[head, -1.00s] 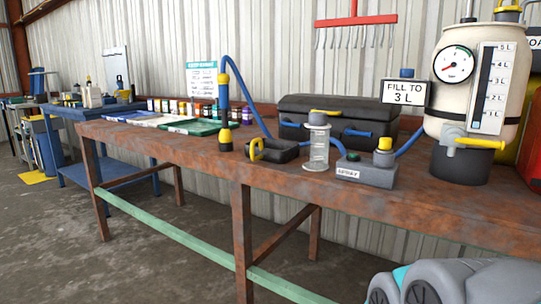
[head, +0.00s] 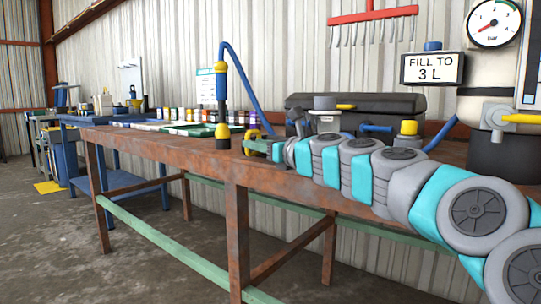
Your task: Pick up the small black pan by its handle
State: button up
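The small black pan is mostly hidden behind my arm in the head view. Its yellow handle (head: 251,135) shows as a loop at the left, near the table's front. My gripper (head: 258,147) is at the end of my grey and teal arm, which reaches in from the lower right over the table. The gripper tip overlaps the handle in the picture. I cannot tell whether it touches the handle, or whether its fingers are open or shut.
The rusty table (head: 190,149) bears a spray wand (head: 222,100) with a blue hose, just left of the handle. A black case (head: 400,105) stands behind. A tank with a gauge (head: 493,22) is at right. Small bottles (head: 190,115) line the back left.

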jog(key=shift+b+x, duration=0.5)
jog(key=shift+x, duration=2.95)
jog(key=shift+w+a+f, duration=0.1)
jog(key=shift+w+a, duration=0.1)
jog(key=shift+w, duration=0.05)
jog(key=shift+c, duration=0.2)
grip_shut()
